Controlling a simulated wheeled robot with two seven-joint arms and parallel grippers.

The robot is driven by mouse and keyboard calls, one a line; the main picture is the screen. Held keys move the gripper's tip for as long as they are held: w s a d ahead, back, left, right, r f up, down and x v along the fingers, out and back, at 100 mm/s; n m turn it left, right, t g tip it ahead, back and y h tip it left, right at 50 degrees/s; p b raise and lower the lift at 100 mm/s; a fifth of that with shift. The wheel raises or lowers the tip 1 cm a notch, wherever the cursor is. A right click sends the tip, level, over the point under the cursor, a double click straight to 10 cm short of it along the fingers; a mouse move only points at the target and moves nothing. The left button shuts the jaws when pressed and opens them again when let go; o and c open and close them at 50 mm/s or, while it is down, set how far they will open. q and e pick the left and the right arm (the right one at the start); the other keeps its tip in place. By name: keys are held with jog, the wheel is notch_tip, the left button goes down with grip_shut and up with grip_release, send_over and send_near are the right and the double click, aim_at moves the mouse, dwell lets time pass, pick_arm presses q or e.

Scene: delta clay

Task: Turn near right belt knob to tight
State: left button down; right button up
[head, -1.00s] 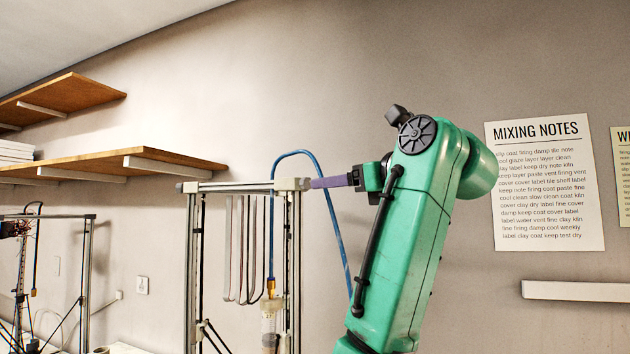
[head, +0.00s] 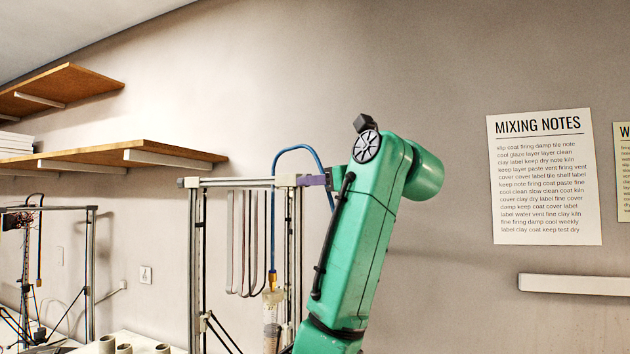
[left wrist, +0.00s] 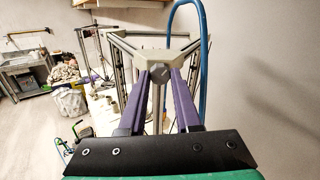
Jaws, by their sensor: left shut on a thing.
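The clay printer (head: 232,182) is a tall metal frame with pale corner blocks on its top. Its near right top corner (head: 285,181) meets my left gripper (head: 306,180). In the left wrist view, the two purple fingers of my left gripper (left wrist: 162,78) reach forward to a small grey belt knob (left wrist: 158,74) on the corner block (left wrist: 150,56). The knob lies between the fingertips, and the gripper is shut on it. In the head view the knob is hidden by the fingers. The knob's turn angle cannot be told. My right gripper is out of view.
A blue hose (head: 298,148) arches over the corner close beside my gripper and runs down to a clay tube (head: 272,318). Wooden shelves (head: 110,155) hang at upper left. Another printer frame (head: 90,265) stands at far left. Several cups (head: 124,349) stand at lower left.

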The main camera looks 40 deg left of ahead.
pick_arm(q)
jog(key=m, duration=2.1)
jog(key=shift+r+m+g, duration=0.2)
jog(key=shift+m+g, duration=0.1)
jog(key=shift+m, duration=0.1)
dwell(0.3)
jog(key=c, duration=0.6)
grip_release()
jog(key=shift+f, duration=0.1)
